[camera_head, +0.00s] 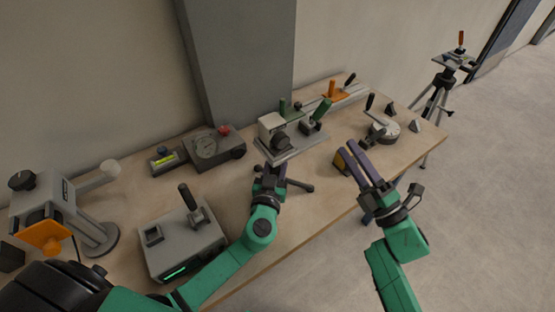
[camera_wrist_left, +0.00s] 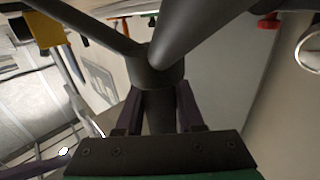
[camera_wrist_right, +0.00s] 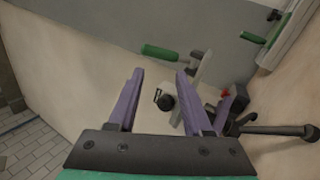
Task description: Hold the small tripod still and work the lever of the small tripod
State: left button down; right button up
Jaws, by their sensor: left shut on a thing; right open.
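The small tripod stands on the table, its dark splayed legs (camera_head: 301,186) showing beside my left gripper (camera_head: 270,180). A flat grey plate (camera_head: 303,143) with a boxy pale device (camera_head: 271,130) appears above it. A green-handled lever (camera_head: 321,110) rises at the plate's right; a green handle also shows in the right wrist view (camera_wrist_right: 165,53). In the left wrist view my left gripper (camera_wrist_left: 158,105) is shut on the dark post just below the hub (camera_wrist_left: 160,73) where tubes meet. My right gripper (camera_head: 352,158) is open and empty, right of the tripod, apart from the lever.
A grey box with a lever (camera_head: 182,245) and a clamp device (camera_head: 55,205) stand at left. A gauge unit (camera_head: 208,146) is behind. A round dial base (camera_head: 383,130) and an orange-handled clamp (camera_head: 338,92) are at right. A floor tripod (camera_head: 440,85) stands beyond the table.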

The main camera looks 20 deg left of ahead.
jog(key=shift+c, duration=0.3)
jog(key=c, duration=0.5)
jog(key=shift+s+f+n+g+y, duration=0.2)
jog(key=shift+n+g+y, duration=0.2)
jog(key=shift+g+y, duration=0.15)
grip_shut()
jog(key=d+f+g+y, duration=0.1)
jog(key=d+f+g, duration=0.1)
jog(key=d, duration=0.4)
jog(key=shift+s+d+n+g+y, duration=0.2)
jog(key=shift+n+g+y, duration=0.2)
jog(key=shift+g, duration=0.25)
